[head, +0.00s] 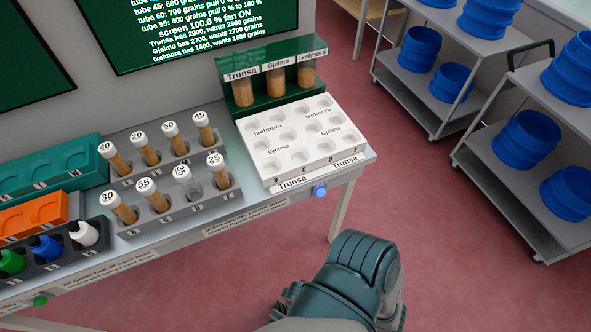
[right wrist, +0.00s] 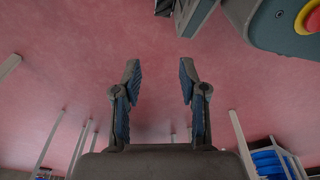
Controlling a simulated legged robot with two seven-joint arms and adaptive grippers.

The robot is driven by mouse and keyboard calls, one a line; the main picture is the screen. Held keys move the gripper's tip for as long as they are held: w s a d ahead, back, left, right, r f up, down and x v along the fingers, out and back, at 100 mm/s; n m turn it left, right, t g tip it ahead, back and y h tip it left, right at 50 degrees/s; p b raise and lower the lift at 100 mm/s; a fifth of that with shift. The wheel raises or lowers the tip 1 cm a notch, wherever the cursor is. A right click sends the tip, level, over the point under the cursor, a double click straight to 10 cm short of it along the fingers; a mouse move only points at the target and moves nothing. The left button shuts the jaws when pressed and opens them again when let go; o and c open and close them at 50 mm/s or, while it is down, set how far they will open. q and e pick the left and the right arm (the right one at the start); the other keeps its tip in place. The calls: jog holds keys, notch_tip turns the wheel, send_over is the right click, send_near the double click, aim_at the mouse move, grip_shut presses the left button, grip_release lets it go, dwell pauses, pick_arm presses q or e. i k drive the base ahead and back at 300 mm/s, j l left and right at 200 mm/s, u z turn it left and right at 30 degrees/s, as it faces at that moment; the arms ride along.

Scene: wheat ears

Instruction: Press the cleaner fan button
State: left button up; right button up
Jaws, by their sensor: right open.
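A blue button (head: 320,190) sits on the table's front edge near the right corner. A green button (head: 40,300) sits on the same edge at the far left. I cannot read which one is marked for the cleaner fan. The dark screen (head: 190,30) on the wall shows "fan ON". My right arm comes in from the bottom of the head view, below and apart from the blue button; its fingertips are hidden there. In the right wrist view my right gripper (right wrist: 159,70) is open and empty, with floor behind it. My left gripper is not in view.
Racks of numbered tubes (head: 150,202), a white tray (head: 285,170) and a green stand (head: 245,105) stand on the table (head: 195,228). Carts with blue stacked sieves (head: 525,140) stand at right. The red floor (head: 450,240) between table and carts is clear.

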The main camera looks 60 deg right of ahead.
aim_at(321, 192)
jog(key=k+j+z, duration=0.1)
jog(key=z, duration=1.95)
